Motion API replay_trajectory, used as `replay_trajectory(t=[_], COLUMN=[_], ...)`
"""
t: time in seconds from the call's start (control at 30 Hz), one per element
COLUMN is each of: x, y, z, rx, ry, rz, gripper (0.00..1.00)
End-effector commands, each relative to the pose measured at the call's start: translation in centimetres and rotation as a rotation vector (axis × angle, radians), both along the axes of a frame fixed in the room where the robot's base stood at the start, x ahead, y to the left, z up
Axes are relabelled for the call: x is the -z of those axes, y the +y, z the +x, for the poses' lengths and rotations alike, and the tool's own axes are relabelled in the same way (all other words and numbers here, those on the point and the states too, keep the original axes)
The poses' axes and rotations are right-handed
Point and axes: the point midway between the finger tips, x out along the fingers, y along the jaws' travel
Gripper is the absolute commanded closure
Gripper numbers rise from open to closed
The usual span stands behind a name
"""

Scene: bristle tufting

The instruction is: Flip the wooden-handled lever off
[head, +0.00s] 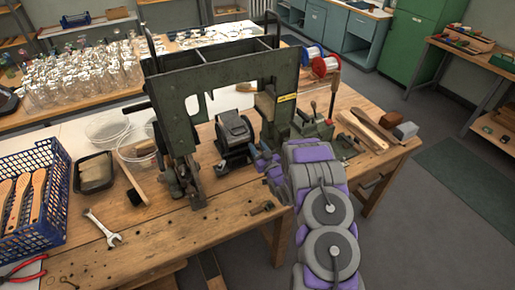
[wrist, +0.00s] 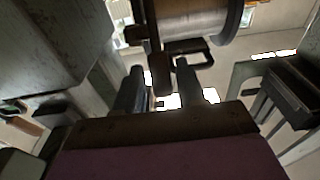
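In the wrist view a short brown handle (wrist: 161,74), which looks like the lever's wooden handle, hangs just beyond and between the fingertips of my gripper (wrist: 163,82). The fingers stand apart with a gap around the handle; I cannot tell if either touches it. The rest of the lever is hidden or too dark to make out. In the head view my gripper (head: 266,166) is at the right side of the green machine frame (head: 215,88), low over the bench. I cannot pick out the wooden handle in the head view.
A wire spool (wrist: 193,18) and a dark metal loop (wrist: 190,52) sit close above the fingers. On the wooden bench (head: 165,235) are a black motor-like unit (head: 234,132), a wrench (head: 102,228) and a blue crate (head: 38,160). Red and blue spools (head: 322,66) stand behind the machine.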

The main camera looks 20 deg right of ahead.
Motion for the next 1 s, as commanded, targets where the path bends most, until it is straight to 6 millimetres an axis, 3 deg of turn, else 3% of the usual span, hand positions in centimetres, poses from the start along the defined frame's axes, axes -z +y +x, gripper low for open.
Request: replay_trajectory(t=[0.37, 0.6, 1.0], x=[-0.4, -4.2, -4.0], y=[0.1, -0.1, 1.7], z=[0.0, 0.1, -6.6], rx=[-0.002, -0.001, 0.000], ry=[-0.001, -0.003, 0.003], rz=[-0.001, -0.002, 0.003], gripper=[0.53, 0.53, 0.53])
